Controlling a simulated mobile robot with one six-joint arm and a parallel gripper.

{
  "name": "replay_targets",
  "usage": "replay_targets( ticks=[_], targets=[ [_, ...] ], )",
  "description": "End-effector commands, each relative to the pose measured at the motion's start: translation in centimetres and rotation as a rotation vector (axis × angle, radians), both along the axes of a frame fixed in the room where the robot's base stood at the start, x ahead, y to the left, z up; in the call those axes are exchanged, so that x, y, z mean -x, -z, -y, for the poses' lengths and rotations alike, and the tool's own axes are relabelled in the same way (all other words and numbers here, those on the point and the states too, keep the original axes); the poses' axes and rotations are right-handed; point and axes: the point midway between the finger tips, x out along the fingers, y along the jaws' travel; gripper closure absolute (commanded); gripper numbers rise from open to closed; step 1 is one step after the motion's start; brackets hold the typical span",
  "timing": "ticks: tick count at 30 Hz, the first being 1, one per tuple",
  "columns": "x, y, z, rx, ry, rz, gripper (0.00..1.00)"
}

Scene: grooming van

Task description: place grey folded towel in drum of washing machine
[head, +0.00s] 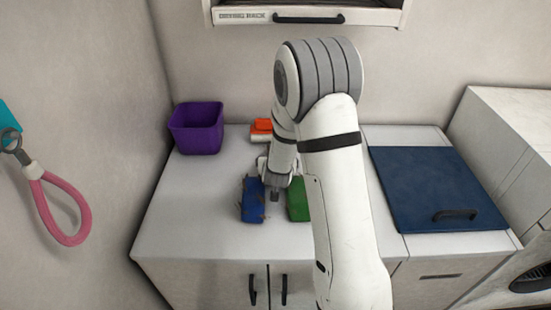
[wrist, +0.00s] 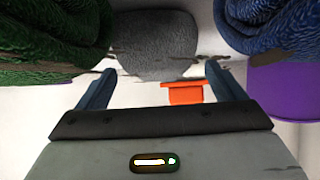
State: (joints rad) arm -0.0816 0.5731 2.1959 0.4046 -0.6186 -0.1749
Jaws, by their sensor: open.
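The grey folded towel (wrist: 152,45) shows at the top middle of the wrist view, between a green towel (wrist: 50,40) and a blue towel (wrist: 275,28). I cannot make it out in the head view, where my arm covers part of the counter. My gripper (wrist: 160,69) is open, with its two fingers spread apart and the grey towel beyond and between their tips. In the head view my gripper (head: 275,192) is low over the counter, between the blue and green towels. A dark round opening (head: 531,279), which looks like the washing machine's front, is cut off at the lower right.
The blue towel (head: 252,200) and green towel (head: 298,201) flank my gripper closely on the white counter (head: 185,225). An orange item (head: 261,126) and a purple bin (head: 197,128) are at the back. A navy lid (head: 435,185) with a handle lies right of my arm.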

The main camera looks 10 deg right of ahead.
Motion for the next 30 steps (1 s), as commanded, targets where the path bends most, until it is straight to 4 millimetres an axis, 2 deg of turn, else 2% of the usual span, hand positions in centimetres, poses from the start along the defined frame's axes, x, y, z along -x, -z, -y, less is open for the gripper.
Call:
replay_targets(
  ticks=[6,16,30],
  targets=[
    [-1.9,1.2,0.3,0.000,0.000,0.000,0.10],
    [-2.2,1.5,0.3,-0.001,-0.001,0.000,0.11],
    [-2.2,1.5,0.3,0.000,-0.002,0.000,0.50]
  ],
)
